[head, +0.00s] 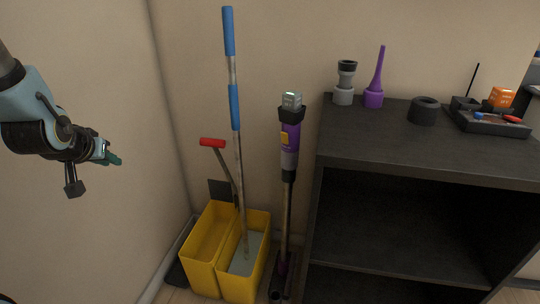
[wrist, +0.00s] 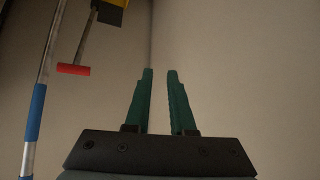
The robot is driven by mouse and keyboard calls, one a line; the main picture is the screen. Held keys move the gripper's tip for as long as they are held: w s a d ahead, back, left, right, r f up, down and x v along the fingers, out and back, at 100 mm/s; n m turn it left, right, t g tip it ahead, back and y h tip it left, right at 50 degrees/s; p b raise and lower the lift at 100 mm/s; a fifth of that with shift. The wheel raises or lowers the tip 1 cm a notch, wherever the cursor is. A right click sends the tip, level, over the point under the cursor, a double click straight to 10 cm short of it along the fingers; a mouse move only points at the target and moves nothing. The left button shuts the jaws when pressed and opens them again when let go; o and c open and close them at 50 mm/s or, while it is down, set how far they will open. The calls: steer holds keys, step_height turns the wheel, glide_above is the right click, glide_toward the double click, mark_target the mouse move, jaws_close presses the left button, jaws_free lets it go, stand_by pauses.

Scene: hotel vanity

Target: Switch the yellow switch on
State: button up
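The yellow switch (head: 284,138) is a small yellow patch on the purple handle of an upright stick vacuum (head: 290,160) in the head view. The vacuum stands upright against the wall, left of the dark shelf. My gripper (head: 113,159) is at the left of the head view, well apart from the vacuum, with the mop bucket between them in the picture. In the wrist view its two green fingers (wrist: 160,76) stand apart with nothing between them. The vacuum and its switch do not show in the wrist view.
A yellow two-part bucket (head: 202,262) holds a blue-handled mop (head: 234,107) and a red-handled tool (head: 212,142). The dark shelf (head: 350,147) bears grey and purple vacuum attachments, a black ring (head: 423,111) and a tray (head: 505,127). Walls stand behind and left.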

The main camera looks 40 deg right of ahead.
steer(key=d+f+h+b, duration=0.1)
steer(key=d, duration=0.2)
steer(key=d+f+m+h+b, duration=0.1)
steer(key=d, duration=0.1)
steer(key=s+d+f+m+h+b, duration=0.1)
steer(key=d, duration=0.2)
steer(key=shift+d+f+t, duration=0.3)
steer(key=shift+f, duration=0.05)
steer(key=shift+c, duration=1.4)
steer(key=s+d+m+h+b, duration=0.1)
steer(key=d, duration=0.1)
steer(key=s+d+f+h+b, duration=0.1)
steer(key=d, duration=0.2)
steer(key=s+d+m+h+b, duration=0.1)
steer(key=d+h, duration=0.1)
steer(key=shift+s+d+f+m+b, duration=0.25)
steer(key=shift+f+m+b, duration=0.05)
steer(key=shift+b, duration=0.05)
jaws_close()
steer(key=s+d+m+g+h+b, duration=0.4)
steer(key=s+d+h, duration=0.4)
steer(key=s, duration=0.5)
steer(key=shift+s+d+f+g+b, duration=0.4)
steer(key=shift+d+b, duration=0.4)
steer(key=shift+b, duration=0.4)
steer(key=shift+w, duration=0.1)
